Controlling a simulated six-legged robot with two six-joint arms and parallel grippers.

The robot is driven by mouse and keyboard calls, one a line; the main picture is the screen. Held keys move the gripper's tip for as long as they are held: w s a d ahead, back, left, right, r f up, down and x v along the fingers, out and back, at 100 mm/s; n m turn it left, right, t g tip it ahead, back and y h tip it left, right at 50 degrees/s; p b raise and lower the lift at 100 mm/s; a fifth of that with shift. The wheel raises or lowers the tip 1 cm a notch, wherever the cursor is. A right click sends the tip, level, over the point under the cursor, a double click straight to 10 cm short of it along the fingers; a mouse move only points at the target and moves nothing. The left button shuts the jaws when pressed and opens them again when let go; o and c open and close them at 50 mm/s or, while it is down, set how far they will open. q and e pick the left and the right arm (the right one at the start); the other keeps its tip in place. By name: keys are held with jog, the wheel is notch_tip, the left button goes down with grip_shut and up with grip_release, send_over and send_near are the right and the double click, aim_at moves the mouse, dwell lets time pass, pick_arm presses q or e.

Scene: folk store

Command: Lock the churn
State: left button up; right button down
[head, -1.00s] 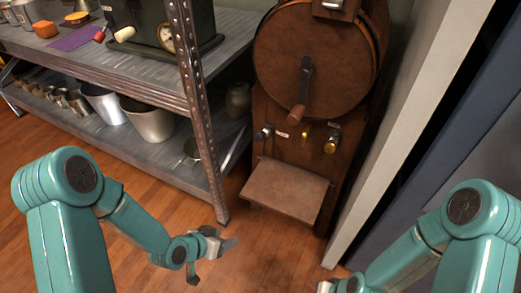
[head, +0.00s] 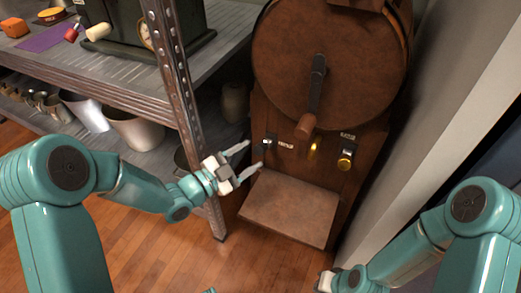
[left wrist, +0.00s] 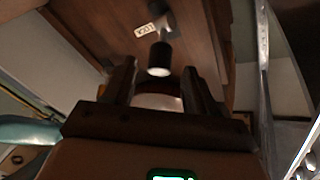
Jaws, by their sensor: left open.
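The churn (head: 290,70) is a brown drum on a brown stand, with a crank handle (head: 312,105) hanging down its front. On the stand's front are a dark, silver-tipped knob (head: 268,142) at left, a small brass piece (head: 314,148) and a brass knob (head: 346,160) at right. My left gripper (head: 251,156) is open and empty, just below and left of the left knob. In the left wrist view this knob (left wrist: 160,58) lies ahead, between and beyond the fingers, beside a label (left wrist: 144,30) reading LOCK. My right gripper (head: 325,281) shows only partly, low down.
A brown ledge (head: 292,208) juts out below the knobs. A metal shelf post (head: 185,120) stands close on the left, with metal pails (head: 135,128) on the lower shelf. A pale wall edge (head: 440,130) bounds the right side.

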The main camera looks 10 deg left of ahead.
aim_at(260, 154)
pick_arm(q)
jog(key=x, duration=0.4)
jog(key=shift+d+b, duration=0.1)
jog(key=shift+b, duration=0.3)
jog(key=shift+w+d, duration=0.25)
jog(key=shift+w, duration=0.05)
pick_arm(e)
jog(key=shift+w+d+f, duration=0.2)
jog(key=shift+w+f, duration=0.1)
jog(key=shift+f, duration=0.3)
